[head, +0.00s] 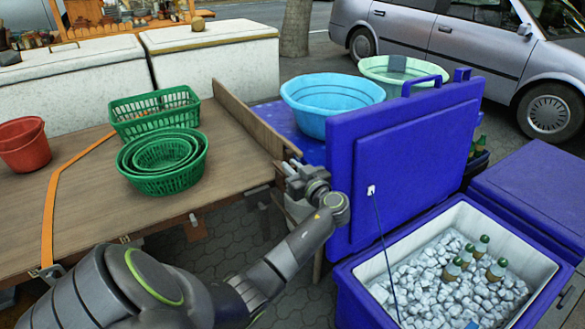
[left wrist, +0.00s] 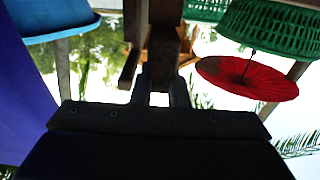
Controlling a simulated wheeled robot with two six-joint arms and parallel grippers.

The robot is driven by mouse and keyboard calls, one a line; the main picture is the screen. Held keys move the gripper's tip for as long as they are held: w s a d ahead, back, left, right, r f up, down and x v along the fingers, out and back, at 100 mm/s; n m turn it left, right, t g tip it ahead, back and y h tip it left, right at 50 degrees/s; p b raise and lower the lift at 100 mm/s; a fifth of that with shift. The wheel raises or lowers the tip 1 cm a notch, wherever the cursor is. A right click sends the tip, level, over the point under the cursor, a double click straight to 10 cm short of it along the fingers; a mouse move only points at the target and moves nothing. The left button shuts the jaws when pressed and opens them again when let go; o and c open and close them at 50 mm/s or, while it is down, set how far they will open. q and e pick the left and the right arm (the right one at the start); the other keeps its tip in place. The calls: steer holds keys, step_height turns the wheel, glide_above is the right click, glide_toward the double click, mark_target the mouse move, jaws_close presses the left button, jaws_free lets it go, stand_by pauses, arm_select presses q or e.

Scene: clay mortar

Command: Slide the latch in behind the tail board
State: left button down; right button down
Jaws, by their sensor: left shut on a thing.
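The tail board (head: 248,118) is an upright brown plank along the right edge of the wooden table. My left gripper (head: 290,170) is at the near end of this board, just right of the table's corner. In the left wrist view its fingers (left wrist: 160,98) are shut on a dark brown wooden piece, which looks like the latch (left wrist: 164,45). In the head view the gripper and arm mostly hide this piece. I cannot tell whether it touches the tail board or sits behind it. My right gripper is in neither view.
The blue cooler lid (head: 400,165) stands upright close to the gripper's right, above an open ice chest (head: 455,215). Green baskets (head: 162,165) and red buckets (head: 24,145) stand on the table (head: 95,195). A light blue basin (head: 330,98) is behind the gripper.

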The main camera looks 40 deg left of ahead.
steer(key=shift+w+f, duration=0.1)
